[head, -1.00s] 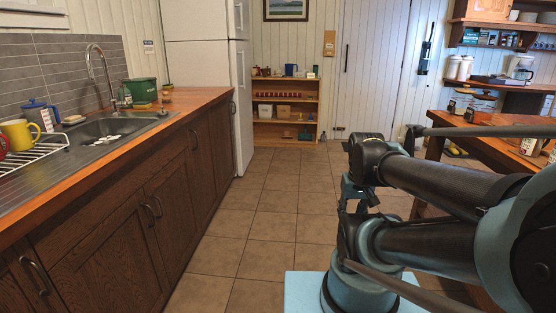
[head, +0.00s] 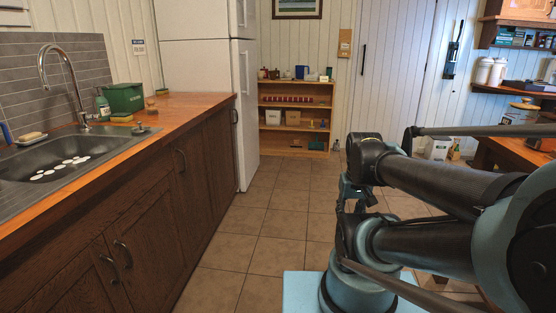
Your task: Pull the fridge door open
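The white fridge (head: 197,80) stands at the back left, past the end of the counter. Its front faces the aisle on the right and shows as a narrow strip. An upper door (head: 243,22) and a taller lower door (head: 247,120) both look shut. My arm is folded at the right, well apart from the fridge. A small dark and teal part that looks like my gripper (head: 356,192) is mostly hidden by my arm; its fingers are not clear.
A wooden counter (head: 190,108) with a sink (head: 95,148) runs along the left up to the fridge. A low shelf (head: 296,132) stands against the back wall. The tiled floor (head: 270,215) between is clear. A wooden table (head: 505,150) is at the right.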

